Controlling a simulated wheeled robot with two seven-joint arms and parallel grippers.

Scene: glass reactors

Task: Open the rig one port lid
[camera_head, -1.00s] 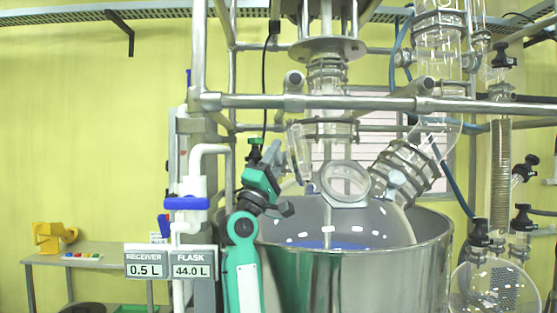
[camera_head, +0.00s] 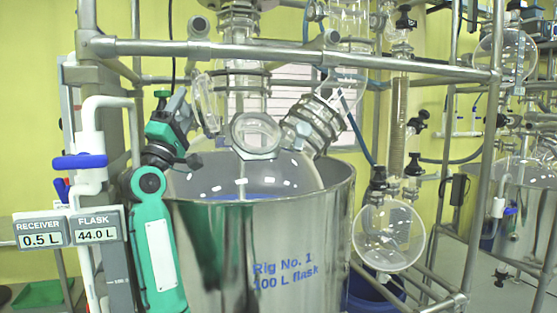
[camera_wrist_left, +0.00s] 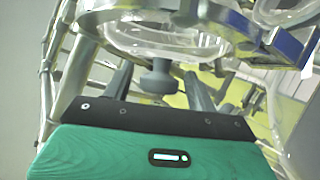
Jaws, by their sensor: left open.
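The rig one vessel (camera_head: 300,225) is a steel pot marked "Rig No. 1, 100 L flask", with a glass top. A round glass port (camera_head: 256,133) with a thick rim faces me at its front. A clear round glass piece, which looks like the port lid (camera_head: 207,104), stands steeply tilted at the port's upper left, apart from the rim. My left gripper (camera_head: 183,106) is just left of it. In the left wrist view, a dark knob (camera_wrist_left: 158,78) below clear glass sits between the open fingers (camera_wrist_left: 160,85); contact cannot be told. My right gripper is out of view.
A steel frame bar (camera_head: 290,50) crosses above the port. A blue-handled valve (camera_head: 80,161) and a readout sign (camera_head: 68,231) stand left of my left arm. A round glass receiver (camera_head: 389,236) hangs at right, with a second rig (camera_head: 520,200) beyond.

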